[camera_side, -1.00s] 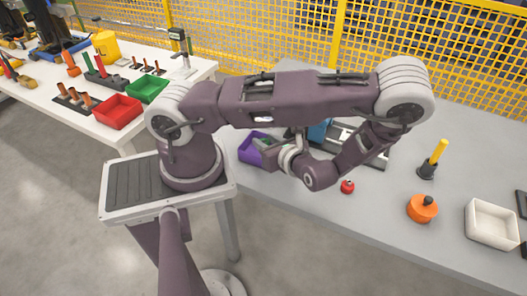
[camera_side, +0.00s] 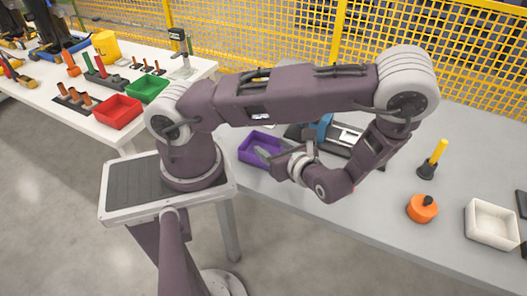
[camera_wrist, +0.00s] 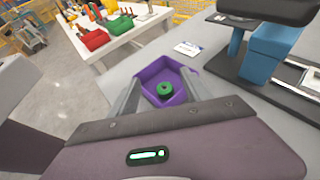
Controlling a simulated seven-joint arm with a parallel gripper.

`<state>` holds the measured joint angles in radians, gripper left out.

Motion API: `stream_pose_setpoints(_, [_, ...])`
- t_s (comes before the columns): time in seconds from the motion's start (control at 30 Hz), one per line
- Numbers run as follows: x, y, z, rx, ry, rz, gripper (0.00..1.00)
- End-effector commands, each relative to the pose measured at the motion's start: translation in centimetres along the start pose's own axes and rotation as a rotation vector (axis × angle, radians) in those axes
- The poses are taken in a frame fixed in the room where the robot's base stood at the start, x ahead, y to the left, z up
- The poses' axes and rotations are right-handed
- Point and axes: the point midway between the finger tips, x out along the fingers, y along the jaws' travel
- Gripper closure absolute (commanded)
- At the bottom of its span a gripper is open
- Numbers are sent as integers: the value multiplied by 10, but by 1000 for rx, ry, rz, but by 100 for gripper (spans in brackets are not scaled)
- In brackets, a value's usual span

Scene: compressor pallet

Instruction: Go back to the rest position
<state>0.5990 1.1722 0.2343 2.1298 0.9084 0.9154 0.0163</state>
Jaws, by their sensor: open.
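My gripper (camera_side: 262,156) is at the left part of the grey table, in front of the purple bin in the side view. In the wrist view its two grey fingers (camera_wrist: 163,84) are spread apart with nothing held between them. The purple bin (camera_wrist: 148,71) shows beyond and between the fingers, with a green round part with a dark centre (camera_wrist: 165,89) inside it. In the side view the purple bin (camera_side: 252,139) is partly hidden by my gripper and arm.
A blue and dark machine (camera_wrist: 270,52) stands right of the bin. An orange knob part (camera_side: 422,208), a yellow-handled tool (camera_side: 437,156) and a white tray (camera_side: 491,225) are on the table's right. A white table (camera_side: 75,127) holds red and green bins.

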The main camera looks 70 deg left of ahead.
Motion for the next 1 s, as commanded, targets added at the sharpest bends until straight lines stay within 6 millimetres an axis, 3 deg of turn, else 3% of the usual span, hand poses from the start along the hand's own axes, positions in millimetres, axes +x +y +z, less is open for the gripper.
stream_pose_setpoints(0.1, [-20,-1,0,-2,2,-2,44])
stream_pose_setpoints(0.2, [-28,0,0,1,0,0,44])
stream_pose_setpoints(0.67, [-32,0,2,-19,16,12,44])
stream_pose_setpoints(0.77, [-50,2,17,-140,120,78,44])
stream_pose_setpoints(1.0, [-121,20,89,-664,578,348,44])
